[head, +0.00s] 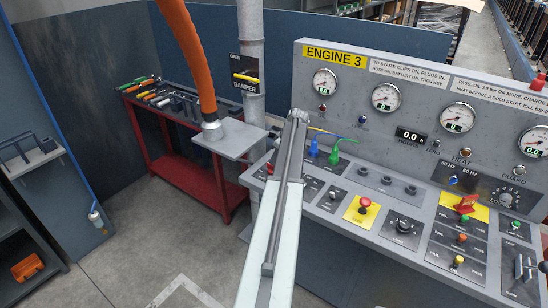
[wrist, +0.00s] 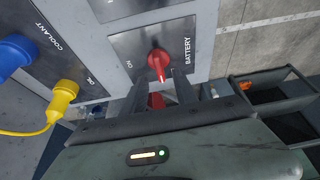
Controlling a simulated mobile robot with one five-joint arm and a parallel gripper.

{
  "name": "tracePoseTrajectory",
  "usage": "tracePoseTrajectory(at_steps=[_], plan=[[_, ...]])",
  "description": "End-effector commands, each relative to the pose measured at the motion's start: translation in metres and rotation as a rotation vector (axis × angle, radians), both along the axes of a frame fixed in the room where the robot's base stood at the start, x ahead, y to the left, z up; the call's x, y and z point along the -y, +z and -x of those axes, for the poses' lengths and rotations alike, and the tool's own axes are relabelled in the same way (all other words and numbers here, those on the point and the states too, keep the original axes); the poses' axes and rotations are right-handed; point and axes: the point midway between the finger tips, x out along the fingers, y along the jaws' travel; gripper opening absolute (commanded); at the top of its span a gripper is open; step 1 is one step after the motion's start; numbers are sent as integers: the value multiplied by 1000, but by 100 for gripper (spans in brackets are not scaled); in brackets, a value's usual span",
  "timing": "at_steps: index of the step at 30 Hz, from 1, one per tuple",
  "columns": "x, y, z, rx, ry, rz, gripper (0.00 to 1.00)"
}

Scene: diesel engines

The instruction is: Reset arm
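My gripper (wrist: 161,80) shows in the wrist view with its two dark fingers apart. A red battery switch (wrist: 158,61) stands just beyond the fingertips, on a dark plate labelled BATTERY. Some red also shows in the gap between the fingers; I cannot tell whether they touch the switch. In the head view my arm reaches forward from the bottom middle to the left end of the Engine 3 console (head: 330,205).
A blue plug (wrist: 14,54) and a yellow plug (wrist: 64,92) with its cable sit left of the gripper. A red tool bench (head: 175,150) and an orange hose (head: 190,60) stand left of the console. The floor at lower left is open.

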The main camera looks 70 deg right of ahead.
Motion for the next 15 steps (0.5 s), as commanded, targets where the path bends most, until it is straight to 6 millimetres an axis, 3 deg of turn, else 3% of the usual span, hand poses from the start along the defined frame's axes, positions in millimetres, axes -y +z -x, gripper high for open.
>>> tracePoseTrajectory(at_steps=[1,4,15], plan=[[-2,20,4,0,-1,0,35],[-3,31,10,0,-1,0,35],[-3,30,12,0,0,0,35]])
